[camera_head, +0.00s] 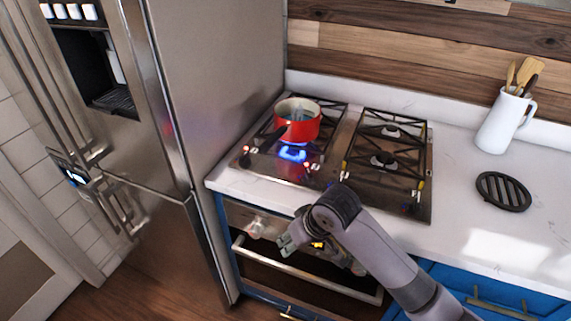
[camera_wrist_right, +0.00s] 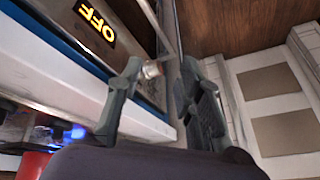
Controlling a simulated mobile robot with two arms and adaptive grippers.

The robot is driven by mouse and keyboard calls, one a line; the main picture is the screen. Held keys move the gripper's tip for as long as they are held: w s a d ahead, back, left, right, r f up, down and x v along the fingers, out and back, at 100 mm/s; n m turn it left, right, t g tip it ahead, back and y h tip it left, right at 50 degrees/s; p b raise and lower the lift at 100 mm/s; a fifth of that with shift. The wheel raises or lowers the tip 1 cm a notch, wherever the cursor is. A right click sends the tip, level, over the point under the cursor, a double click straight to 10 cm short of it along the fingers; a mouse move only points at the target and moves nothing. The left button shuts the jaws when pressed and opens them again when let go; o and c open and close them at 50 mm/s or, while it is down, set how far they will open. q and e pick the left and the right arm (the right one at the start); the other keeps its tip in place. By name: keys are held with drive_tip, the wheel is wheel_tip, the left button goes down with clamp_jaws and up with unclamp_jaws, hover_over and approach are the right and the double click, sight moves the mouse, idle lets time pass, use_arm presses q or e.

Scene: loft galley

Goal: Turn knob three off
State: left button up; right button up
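The oven's front panel carries a pale round knob (camera_head: 257,227) at its left end and another knob (camera_head: 357,268) at its right end. An orange display (camera_head: 317,244) sits between them; in the right wrist view the display reads OFF (camera_wrist_right: 95,20). I cannot read numbers on the knobs. My right gripper (camera_head: 284,241) is just right of the left-end knob in the head view. In the right wrist view the gripper (camera_wrist_right: 162,72) is open, with a small pale knob (camera_wrist_right: 152,70) near its left fingertip; contact is unclear. My left gripper is not in view.
A red pot (camera_head: 299,128) stands on the cooktop (camera_head: 400,203), with a blue flame (camera_head: 292,154) in front of it. The oven handle (camera_head: 300,272) runs below the panel. A steel fridge (camera_head: 222,85) stands left; a utensil jug (camera_head: 500,122) and black trivet (camera_head: 503,191) are right.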

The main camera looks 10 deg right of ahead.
wheel_tip(320, 180, up, 5)
drive_tip(key=w, duration=0.3)
drive_tip(key=m+h, duration=0.3)
approach(309, 173)
drive_tip(key=p+x, duration=0.2)
drive_tip(key=x, duration=0.6)
drive_tip(key=shift+f+p, duration=0.35)
drive_tip(key=shift+c, duration=0.3)
clamp_jaws()
